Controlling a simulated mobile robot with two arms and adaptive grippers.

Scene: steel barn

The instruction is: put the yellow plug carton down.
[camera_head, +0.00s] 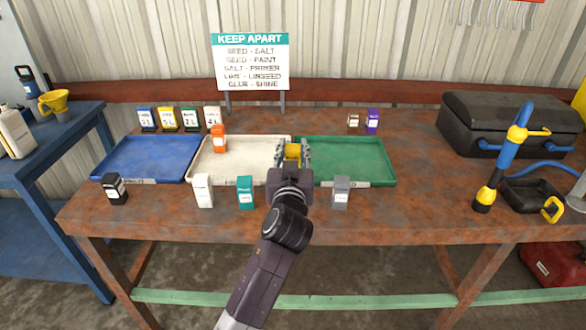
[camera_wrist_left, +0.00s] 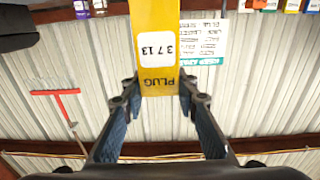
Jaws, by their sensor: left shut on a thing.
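The yellow plug carton (camera_head: 292,152) is between the fingers of my left gripper (camera_head: 291,158). In the head view it shows over the seam between the cream tray (camera_head: 240,178) and the green tray (camera_head: 370,175); its base is hidden, so I cannot tell whether it touches anything. In the left wrist view the carton (camera_wrist_left: 158,40) has a white label reading "3 7 13" and the word PLUG, inverted in the picture. The fingers (camera_wrist_left: 160,92) are shut on its near end. My right gripper is not in view.
An orange carton (camera_head: 218,139) stands in the cream tray; the blue tray (camera_head: 140,158) and green tray look empty. White (camera_head: 203,190), teal (camera_head: 245,192), grey (camera_head: 341,190) and black (camera_head: 114,188) cartons stand along the front. A KEEP APART sign (camera_head: 250,62) stands behind.

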